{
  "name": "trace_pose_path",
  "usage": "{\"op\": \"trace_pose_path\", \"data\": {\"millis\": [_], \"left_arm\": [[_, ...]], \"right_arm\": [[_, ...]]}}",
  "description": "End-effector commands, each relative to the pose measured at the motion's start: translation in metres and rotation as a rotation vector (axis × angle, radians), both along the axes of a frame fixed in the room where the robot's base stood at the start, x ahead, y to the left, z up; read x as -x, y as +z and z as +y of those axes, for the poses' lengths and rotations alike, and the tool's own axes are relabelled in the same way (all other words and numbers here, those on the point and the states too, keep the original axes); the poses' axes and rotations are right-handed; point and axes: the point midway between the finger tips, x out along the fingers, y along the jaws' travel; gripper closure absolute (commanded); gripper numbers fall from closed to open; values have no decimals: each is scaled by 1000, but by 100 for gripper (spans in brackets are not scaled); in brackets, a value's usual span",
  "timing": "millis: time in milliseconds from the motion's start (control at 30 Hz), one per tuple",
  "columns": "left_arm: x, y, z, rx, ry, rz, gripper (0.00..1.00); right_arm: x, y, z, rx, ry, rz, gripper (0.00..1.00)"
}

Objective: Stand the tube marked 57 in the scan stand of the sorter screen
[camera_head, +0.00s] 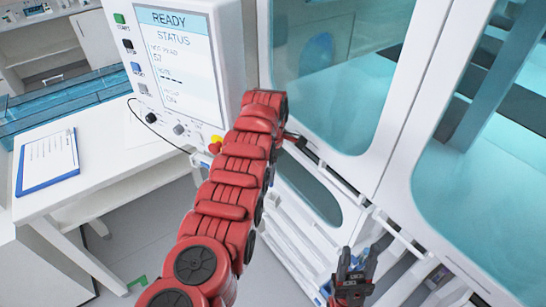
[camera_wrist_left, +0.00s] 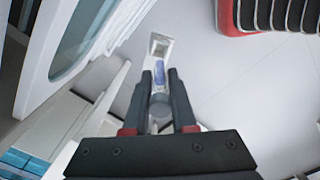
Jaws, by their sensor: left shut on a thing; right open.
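In the left wrist view my left gripper (camera_wrist_left: 164,92) is shut on a tube with a grey cap (camera_wrist_left: 160,105). A blue part (camera_wrist_left: 160,72) shows beyond the cap, in front of a narrow white holder (camera_wrist_left: 160,46). I cannot tell whether the tube is seated in it, and no marking on the tube is readable. In the head view my red left arm hides this gripper's jaws and the tube. The sorter screen (camera_head: 180,60) reads READY and STATUS, with what looks like 57 below. My right gripper (camera_head: 355,268) is open and empty at the lower right.
A clipboard (camera_head: 48,160) lies on the white table (camera_head: 110,175) at the left. A large glass-doored white cabinet (camera_head: 385,175) fills the right. A white rack (camera_head: 285,235) stands below it. A black cable hangs beneath the screen. Grey floor shows between table and rack.

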Motion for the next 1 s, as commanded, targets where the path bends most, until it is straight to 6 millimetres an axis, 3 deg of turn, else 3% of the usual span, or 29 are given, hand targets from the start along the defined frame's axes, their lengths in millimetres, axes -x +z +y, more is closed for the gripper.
{"op": "trace_pose_path", "data": {"millis": [167, 700, 1000], "left_arm": [[1, 5, -4, 1, 16, 0, 100], [1, -38, -4, 2, 14, -2, 100], [1, -40, -4, 2, 14, -1, 100]], "right_arm": [[0, 0, 0, 0, 0, 0, 50], [0, -22, 0, 0, 0, 0, 50], [0, -22, 0, 0, 0, 0, 50]]}}
